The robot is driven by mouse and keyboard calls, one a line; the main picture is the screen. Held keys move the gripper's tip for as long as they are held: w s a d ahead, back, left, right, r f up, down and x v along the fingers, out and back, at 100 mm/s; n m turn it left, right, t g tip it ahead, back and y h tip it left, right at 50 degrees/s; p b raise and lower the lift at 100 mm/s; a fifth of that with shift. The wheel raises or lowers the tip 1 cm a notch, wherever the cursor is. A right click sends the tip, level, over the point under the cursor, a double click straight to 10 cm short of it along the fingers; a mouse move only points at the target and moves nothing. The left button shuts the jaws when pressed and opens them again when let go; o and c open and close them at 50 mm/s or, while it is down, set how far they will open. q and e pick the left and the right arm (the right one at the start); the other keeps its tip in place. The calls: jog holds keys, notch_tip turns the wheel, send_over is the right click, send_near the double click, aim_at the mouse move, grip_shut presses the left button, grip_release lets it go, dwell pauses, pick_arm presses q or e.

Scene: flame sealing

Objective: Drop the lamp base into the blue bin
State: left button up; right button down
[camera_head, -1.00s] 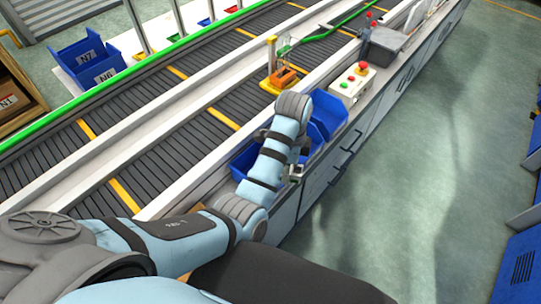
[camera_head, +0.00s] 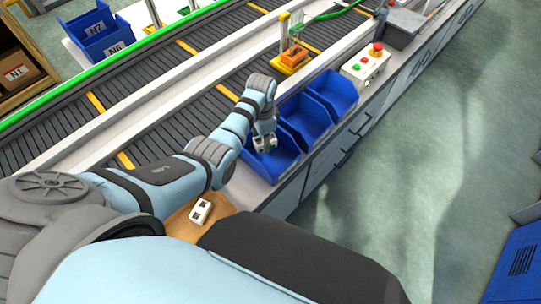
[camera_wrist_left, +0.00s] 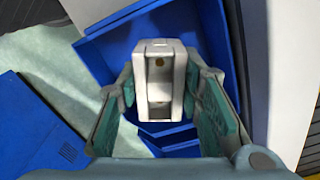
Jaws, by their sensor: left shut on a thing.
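My left gripper (camera_head: 264,147) is shut on the lamp base (camera_wrist_left: 158,85), a small white block with openings in its face. In the left wrist view the block sits between the two green-padded fingers (camera_wrist_left: 160,108). The gripper holds it over the nearest blue bin (camera_head: 279,168), whose blue walls also show behind the block in the left wrist view (camera_wrist_left: 96,58). The exact height above the bin floor is hard to tell. My right gripper is not in view.
Two more blue bins (camera_head: 307,127) (camera_head: 335,91) stand beyond the nearest one along the counter. A similar white part (camera_head: 201,210) lies on a brown board (camera_head: 183,223). A button box (camera_head: 366,65) and an orange fixture (camera_head: 292,58) are farther back. The conveyor runs left of the bins.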

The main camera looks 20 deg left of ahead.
pick_arm(q)
jog(key=shift+s+r, duration=0.2)
jog(key=shift+s, duration=0.15)
jog(key=o, duration=1.1)
jog(key=shift+s+r, duration=0.15)
jog(key=shift+s, duration=0.05)
jog(key=shift+o, duration=0.7)
jog(key=shift+w, duration=0.25)
notch_tip(320, 180, up, 12)
jog(key=shift+f, duration=0.2)
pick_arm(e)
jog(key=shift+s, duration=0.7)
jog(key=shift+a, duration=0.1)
